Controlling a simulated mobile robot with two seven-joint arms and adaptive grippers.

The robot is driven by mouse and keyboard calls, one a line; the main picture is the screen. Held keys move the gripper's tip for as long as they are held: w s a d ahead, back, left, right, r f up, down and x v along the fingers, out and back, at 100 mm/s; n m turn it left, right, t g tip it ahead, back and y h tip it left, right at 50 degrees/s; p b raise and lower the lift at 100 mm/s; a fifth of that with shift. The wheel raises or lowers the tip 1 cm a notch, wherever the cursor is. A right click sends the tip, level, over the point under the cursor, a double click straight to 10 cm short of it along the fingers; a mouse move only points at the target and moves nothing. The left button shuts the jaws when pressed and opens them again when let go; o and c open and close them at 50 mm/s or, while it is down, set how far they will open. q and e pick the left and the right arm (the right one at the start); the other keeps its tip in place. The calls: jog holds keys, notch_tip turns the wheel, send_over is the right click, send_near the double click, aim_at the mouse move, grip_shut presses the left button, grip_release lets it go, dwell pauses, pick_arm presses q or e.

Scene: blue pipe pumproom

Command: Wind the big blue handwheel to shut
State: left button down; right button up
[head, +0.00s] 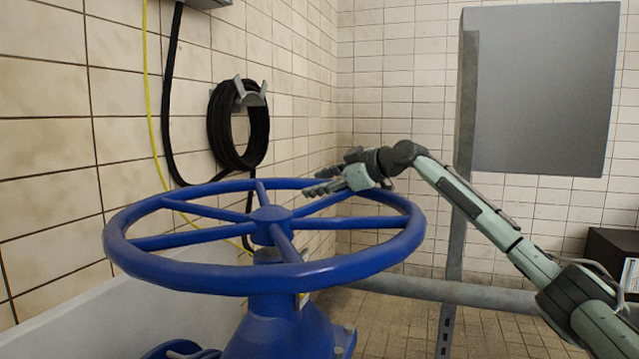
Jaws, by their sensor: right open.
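The big blue handwheel (273,280) lies nearly flat on top of a blue valve body (285,335) in the left and middle of the head view. Its spokes run from a central hub (271,226) out to the rim. My right gripper (312,182) reaches in from the right and is open, its fingers pointing left. In the picture it overlaps the far right part of the wheel, near the rim and a spoke. I cannot tell whether it touches the wheel. My left gripper is not in view.
A coiled black hose (238,125) hangs on the tiled left wall, with a yellow cable (151,110) beside it. A grey box (545,90) on a metal post (452,270) stands at the right. A horizontal grey pipe (450,291) runs behind the valve. A pale trough-like ledge (80,325) lies left of it.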

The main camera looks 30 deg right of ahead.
grip_shut()
dwell(0.3)
